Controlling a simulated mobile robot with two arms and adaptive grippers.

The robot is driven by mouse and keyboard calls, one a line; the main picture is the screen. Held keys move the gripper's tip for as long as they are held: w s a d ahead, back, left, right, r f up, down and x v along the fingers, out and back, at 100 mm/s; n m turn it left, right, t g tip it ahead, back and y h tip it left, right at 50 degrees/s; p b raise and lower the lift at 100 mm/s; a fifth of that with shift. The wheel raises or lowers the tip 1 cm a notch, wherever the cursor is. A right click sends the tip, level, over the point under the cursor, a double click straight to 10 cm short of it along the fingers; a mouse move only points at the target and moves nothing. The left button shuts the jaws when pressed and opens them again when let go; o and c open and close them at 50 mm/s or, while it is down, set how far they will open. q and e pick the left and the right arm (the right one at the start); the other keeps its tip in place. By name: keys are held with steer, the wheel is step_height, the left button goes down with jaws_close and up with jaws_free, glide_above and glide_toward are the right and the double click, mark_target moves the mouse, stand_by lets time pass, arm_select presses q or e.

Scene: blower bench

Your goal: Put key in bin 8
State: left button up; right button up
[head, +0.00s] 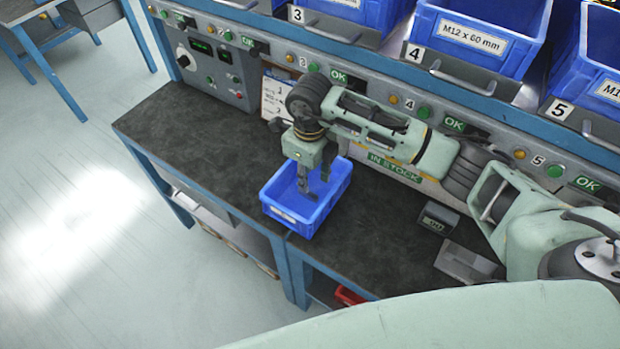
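My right gripper (315,180) points down into a small open blue bin (286,216) on the dark bench top. Its two fingers are apart, and I see nothing between them. The blue bin has a pale label on its front, too small to read. No key shows; the gripper and the bin walls hide part of the bin's inside. No bin marked 8 is in view. My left gripper is not in view.
Larger blue bins (476,38) stand on a rack behind, with numbers 3, 4 and 5 showing. A control panel (215,65) is at the left. A small dark box (438,218) and a grey block (468,262) lie right. The bench top (200,135) left of the small bin is clear.

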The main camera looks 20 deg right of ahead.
step_height(320, 180, up, 6)
steer(key=shift+f+p, duration=0.1)
steer(key=shift+p, duration=1.1)
steer(key=shift+a, duration=0.1)
